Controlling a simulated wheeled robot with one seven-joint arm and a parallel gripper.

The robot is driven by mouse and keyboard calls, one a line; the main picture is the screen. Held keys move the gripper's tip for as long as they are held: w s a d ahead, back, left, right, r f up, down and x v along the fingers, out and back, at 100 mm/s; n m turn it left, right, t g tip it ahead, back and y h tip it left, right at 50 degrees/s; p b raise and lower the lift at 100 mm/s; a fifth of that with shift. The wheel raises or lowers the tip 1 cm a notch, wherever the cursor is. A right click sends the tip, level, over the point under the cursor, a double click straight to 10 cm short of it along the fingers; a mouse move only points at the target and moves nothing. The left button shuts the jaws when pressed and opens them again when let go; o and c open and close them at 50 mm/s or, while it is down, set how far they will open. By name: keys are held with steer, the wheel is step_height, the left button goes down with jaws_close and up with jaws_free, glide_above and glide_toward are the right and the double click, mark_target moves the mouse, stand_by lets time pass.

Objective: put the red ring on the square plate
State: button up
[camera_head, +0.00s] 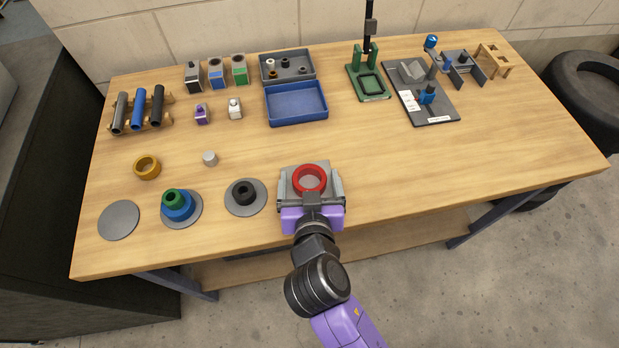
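The red ring (310,179) is at the front middle of the table. It lies on, or just above, the grey square plate (322,165); I cannot tell whether they touch. My gripper (311,184) is over the plate, reaching in from the front edge. Its grey fingers appear spread to the left and right of the ring, with grey showing between them and the ring. The purple hand and the fingers hide the front and sides of the plate.
To the left are a round plate with a black ring (243,194), one with blue and green rings (177,204), an empty round plate (119,220) and an ochre ring (147,167). A blue tray (296,104) stands behind. The table right of my gripper is clear.

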steer(key=shift+r, duration=0.1)
steer(key=shift+s+r, duration=0.1)
steer(key=shift+s, duration=0.05)
steer(key=b+v, duration=0.1)
steer(key=v, duration=1)
steer(key=shift+s, duration=0.3)
steer(key=shift+d+r, duration=0.1)
steer(key=s+d+f+n+g+y, duration=0.1)
steer(key=s+d+f, duration=0.5)
steer(key=s+d, duration=0.3)
steer(key=s+d+r+m+t+h, duration=0.2)
steer(key=s+d+r, duration=0.6)
steer(key=s+d, duration=0.3)
steer(key=shift+d+h, duration=0.3)
steer(key=shift+d, duration=0.3)
